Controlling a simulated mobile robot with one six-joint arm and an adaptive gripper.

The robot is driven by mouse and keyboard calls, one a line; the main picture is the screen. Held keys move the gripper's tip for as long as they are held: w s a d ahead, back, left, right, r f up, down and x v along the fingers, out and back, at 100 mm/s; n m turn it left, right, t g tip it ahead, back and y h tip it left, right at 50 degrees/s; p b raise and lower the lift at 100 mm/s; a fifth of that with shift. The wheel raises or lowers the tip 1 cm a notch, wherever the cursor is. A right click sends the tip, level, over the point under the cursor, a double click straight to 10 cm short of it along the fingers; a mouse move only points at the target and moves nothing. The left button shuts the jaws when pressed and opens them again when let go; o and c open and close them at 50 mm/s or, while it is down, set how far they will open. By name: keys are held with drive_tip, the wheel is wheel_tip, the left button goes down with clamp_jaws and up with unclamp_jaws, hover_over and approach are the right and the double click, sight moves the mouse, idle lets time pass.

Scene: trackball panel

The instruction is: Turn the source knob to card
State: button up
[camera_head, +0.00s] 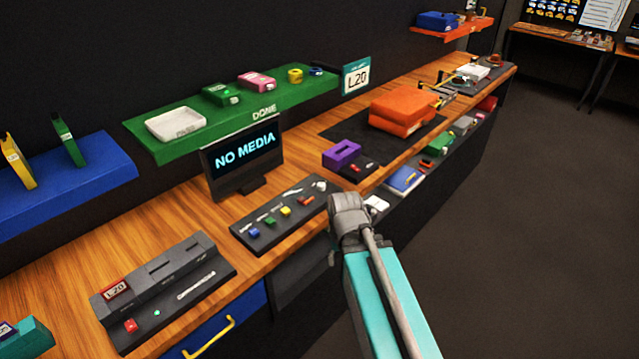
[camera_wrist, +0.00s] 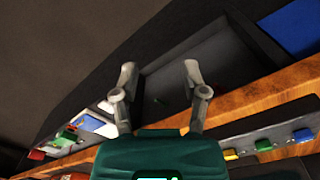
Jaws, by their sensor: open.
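A dark control panel (camera_head: 262,226) lies on the wooden bench in front of the monitor. It carries blue and yellow buttons, a pale lever-like part (camera_head: 292,191), a red-orange part (camera_head: 306,199) and a white round part (camera_head: 321,185). I cannot tell which is the source knob, and its labels are too small to read. The monitor (camera_head: 242,158) reads "NO MEDIA". My gripper (camera_wrist: 160,72) is open and empty in the wrist view, apart from the panel (camera_wrist: 277,140), whose coloured buttons show at lower right. In the head view my arm hides the gripper's fingers.
A grey device (camera_head: 165,280) with slots stands at the bench's left front, above a blue drawer (camera_head: 228,324). A purple block (camera_head: 341,154) and orange box (camera_head: 402,112) stand farther right. A green shelf (camera_head: 235,118) is above. The floor (camera_head: 520,220) at right is clear.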

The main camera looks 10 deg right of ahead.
drive_tip(key=shift+o, duration=1.1)
drive_tip(key=shift+w+r, duration=0.1)
drive_tip(key=shift+w, duration=0.05)
wheel_tip(320, 180, up, 16)
drive_tip(key=m+p, duration=0.8)
drive_tip(key=p, duration=0.8)
hover_over(321, 184)
drive_tip(key=shift+f, duration=0.25)
wheel_tip(321, 184, down, 14)
drive_tip(key=b, duration=1.4)
drive_tip(key=shift+r, duration=0.2)
